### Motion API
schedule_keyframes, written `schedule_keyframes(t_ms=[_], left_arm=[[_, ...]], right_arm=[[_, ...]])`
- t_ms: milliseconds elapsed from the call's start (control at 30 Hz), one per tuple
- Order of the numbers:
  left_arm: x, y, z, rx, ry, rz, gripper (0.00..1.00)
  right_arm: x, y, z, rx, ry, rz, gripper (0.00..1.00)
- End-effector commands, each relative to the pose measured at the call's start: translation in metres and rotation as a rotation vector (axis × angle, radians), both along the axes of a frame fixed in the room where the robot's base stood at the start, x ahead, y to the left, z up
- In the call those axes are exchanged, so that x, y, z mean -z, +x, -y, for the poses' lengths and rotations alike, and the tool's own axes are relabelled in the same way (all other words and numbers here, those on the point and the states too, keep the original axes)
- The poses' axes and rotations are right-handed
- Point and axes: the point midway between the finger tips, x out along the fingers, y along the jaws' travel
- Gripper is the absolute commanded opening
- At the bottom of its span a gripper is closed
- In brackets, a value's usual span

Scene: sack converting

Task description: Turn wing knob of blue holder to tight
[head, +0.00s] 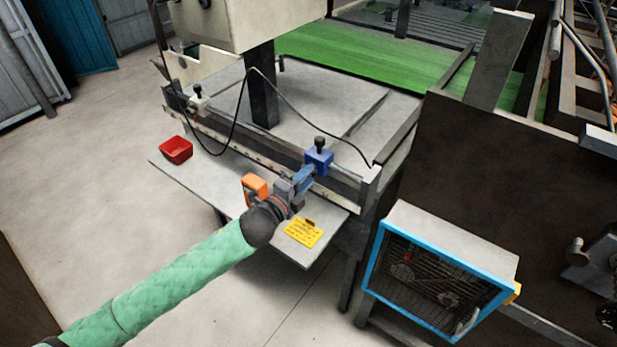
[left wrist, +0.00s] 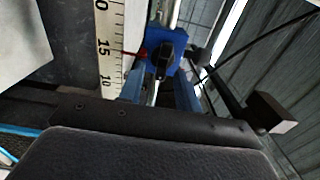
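The blue holder (head: 318,161) sits on the rail at the front edge of the machine table, with a black knob (head: 320,142) on top. In the left wrist view the blue holder (left wrist: 175,42) is straight ahead, with a dark knob (left wrist: 162,62) on its near face. My left gripper (head: 307,176) is just in front of and below the holder. Its two blue fingers (left wrist: 160,92) are apart, with a gap between them towards the holder. I cannot tell whether the fingertips touch it. My right gripper is not in view.
A white holder (head: 198,98) with a black knob is farther left on the rail. A ruler scale (left wrist: 108,45) runs beside the blue holder. A red bin (head: 176,149), an orange block (head: 255,187) and a yellow label (head: 303,232) are on the front shelf. A black cable (head: 310,125) hangs behind.

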Motion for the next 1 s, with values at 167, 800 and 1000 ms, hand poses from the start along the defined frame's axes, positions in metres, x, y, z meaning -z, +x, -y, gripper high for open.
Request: schedule_keyframes(t_ms=[167,800,1000], left_arm=[[0.004,-0.020,-0.015,0.000,0.001,-0.001,0.34],[0.001,-0.052,-0.037,0.001,0.000,-0.001,0.34],[0.001,-0.052,-0.037,0.000,0.000,-0.001,0.34]], right_arm=[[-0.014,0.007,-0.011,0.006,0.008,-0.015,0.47],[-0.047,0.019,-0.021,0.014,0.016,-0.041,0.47],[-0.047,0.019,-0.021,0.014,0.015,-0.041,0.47]])
